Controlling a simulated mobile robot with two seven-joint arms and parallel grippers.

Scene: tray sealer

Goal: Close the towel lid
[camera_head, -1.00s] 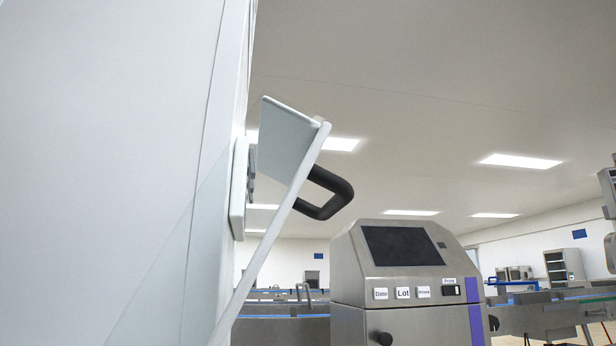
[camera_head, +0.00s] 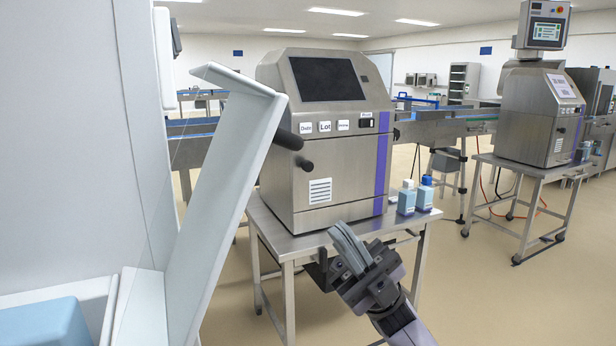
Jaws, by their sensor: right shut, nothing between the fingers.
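The white towel lid (camera_head: 217,190) stands open at a steep tilt on the left, beside a large white cabinet. A light blue towel block (camera_head: 45,325) shows in the white box at the lower left. My right gripper (camera_head: 347,245) is to the right of the lid and lower than the handle, apart from both. Its fingers are together and empty. My left gripper is out of view.
A steel printer-like machine (camera_head: 335,150) stands on a metal table (camera_head: 285,238) behind the lid and my right gripper. Two small bottles (camera_head: 415,198) stand on that table. Another machine (camera_head: 540,112) stands on a cart further right. The floor at right front is clear.

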